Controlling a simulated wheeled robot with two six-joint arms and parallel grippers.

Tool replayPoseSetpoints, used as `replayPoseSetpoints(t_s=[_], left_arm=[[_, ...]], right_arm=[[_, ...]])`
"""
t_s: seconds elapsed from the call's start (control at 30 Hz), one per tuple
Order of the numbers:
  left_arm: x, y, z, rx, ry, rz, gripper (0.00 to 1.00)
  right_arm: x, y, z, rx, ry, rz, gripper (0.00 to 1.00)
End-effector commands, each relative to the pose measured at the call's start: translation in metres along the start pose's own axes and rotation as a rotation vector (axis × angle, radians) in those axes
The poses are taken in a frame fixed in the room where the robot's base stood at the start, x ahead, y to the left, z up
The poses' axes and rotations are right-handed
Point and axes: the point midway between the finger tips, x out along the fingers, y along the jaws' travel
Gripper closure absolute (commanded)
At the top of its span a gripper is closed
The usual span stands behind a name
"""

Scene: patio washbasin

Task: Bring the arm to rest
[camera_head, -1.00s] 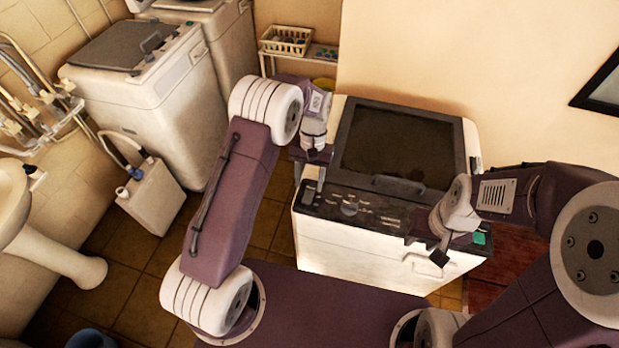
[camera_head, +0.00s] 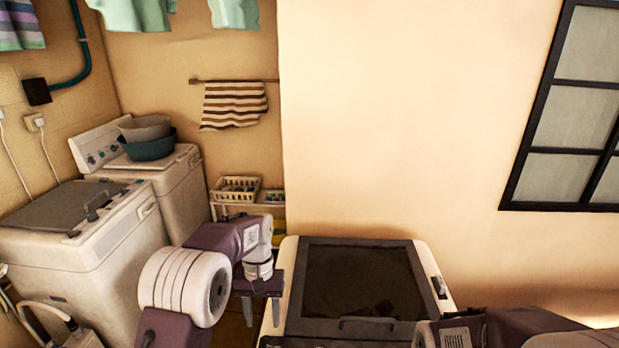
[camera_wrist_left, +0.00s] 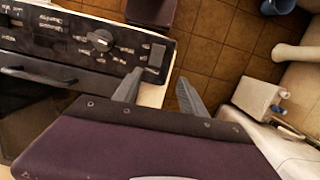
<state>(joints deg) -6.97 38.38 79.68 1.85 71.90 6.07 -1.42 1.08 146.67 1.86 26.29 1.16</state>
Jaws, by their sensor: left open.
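My left gripper (camera_head: 262,312) is in the head view, at the left side of the front washing machine (camera_head: 432,272). Its fingers point down, are apart and hold nothing. In the left wrist view the two fingers (camera_wrist_left: 158,92) show spread beside the corner of the machine's control panel (camera_wrist_left: 100,38), with tiled floor beyond. My right arm (camera_head: 500,328) shows only in part at the lower right; its gripper is out of the picture.
A second washer (camera_head: 90,255) stands at the left, with another machine (camera_head: 185,195) behind it carrying basins (camera_head: 148,145). A shelf with a basket (camera_head: 236,189) is behind my left gripper. A white canister (camera_wrist_left: 254,96) stands on the floor.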

Motion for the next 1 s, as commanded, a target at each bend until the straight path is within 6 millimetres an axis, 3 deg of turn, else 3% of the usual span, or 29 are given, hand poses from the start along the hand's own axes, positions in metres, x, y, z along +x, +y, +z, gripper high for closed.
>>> replayPoseSetpoints(t_s=[0.03, 0.2, 0.37, 0.5, 0.57, 0.7, 1.0], left_arm=[[0.009, -0.008, 0.013, -0.016, 0.008, 0.003, 0.51], [0.034, -0.029, 0.068, -0.051, 0.073, 0.014, 0.51], [0.083, -0.043, 0.124, -0.063, 0.153, 0.018, 0.51], [0.116, -0.047, 0.161, -0.048, 0.197, 0.014, 0.51], [0.128, -0.047, 0.166, -0.039, 0.211, 0.011, 0.51], [0.125, -0.047, 0.15, -0.026, 0.282, 0.01, 0.51], [0.125, -0.047, 0.149, -0.024, 0.281, 0.01, 0.51]], right_arm=[[0.023, 0.0, 0.003, 0.0, 0.0, 0.0, 0.64], [0.054, 0.001, 0.006, 0.0, 0.0, 0.0, 0.64], [0.073, 0.001, 0.008, 0.0, 0.0, 0.0, 0.64], [0.071, 0.001, 0.007, 0.0, 0.0, 0.0, 0.64], [0.07, 0.001, 0.007, 0.0, 0.0, 0.0, 0.64], [0.07, 0.001, 0.007, 0.0, 0.0, 0.0, 0.64], [0.07, 0.001, 0.007, 0.0, 0.0, 0.0, 0.64]])
